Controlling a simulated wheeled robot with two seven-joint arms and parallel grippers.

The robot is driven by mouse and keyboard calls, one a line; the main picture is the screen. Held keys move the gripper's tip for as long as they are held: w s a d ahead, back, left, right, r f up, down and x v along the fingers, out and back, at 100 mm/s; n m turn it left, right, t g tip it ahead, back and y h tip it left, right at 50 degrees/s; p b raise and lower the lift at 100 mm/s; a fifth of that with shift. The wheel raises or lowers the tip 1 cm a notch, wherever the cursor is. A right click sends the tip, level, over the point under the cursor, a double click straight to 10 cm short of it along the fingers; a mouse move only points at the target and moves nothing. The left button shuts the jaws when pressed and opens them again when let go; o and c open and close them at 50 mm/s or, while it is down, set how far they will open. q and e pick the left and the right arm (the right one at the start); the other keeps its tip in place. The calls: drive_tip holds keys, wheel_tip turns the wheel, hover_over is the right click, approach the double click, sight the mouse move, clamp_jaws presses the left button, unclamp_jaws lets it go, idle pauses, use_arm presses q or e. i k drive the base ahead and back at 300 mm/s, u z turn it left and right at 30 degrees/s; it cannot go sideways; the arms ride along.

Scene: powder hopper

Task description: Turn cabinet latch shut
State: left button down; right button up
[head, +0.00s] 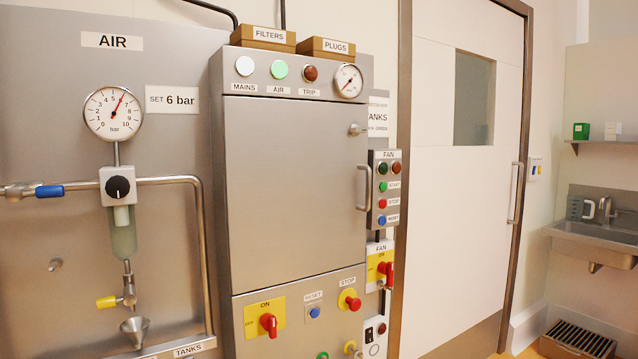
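The steel cabinet door (290,190) stands in the middle of the head view and looks closed against its frame. A small metal latch (356,130) sits near the door's upper right edge, its short lever lying roughly level. I cannot tell from here whether it is engaged. A vertical bar handle (363,188) is below it on the same edge. Neither of my grippers shows in the view.
A fan button panel (384,190) stands close to the right of the handle. Below the door are a red rotary switch (268,324) and a stop button (350,301). An air panel (60,235) with a gauge is at left. A white door (460,190) is at right.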

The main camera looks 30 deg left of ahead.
sight(355, 130)
drive_tip(key=u, duration=0.65)
drive_tip(key=i, duration=0.85)
drive_tip(key=u, duration=0.6)
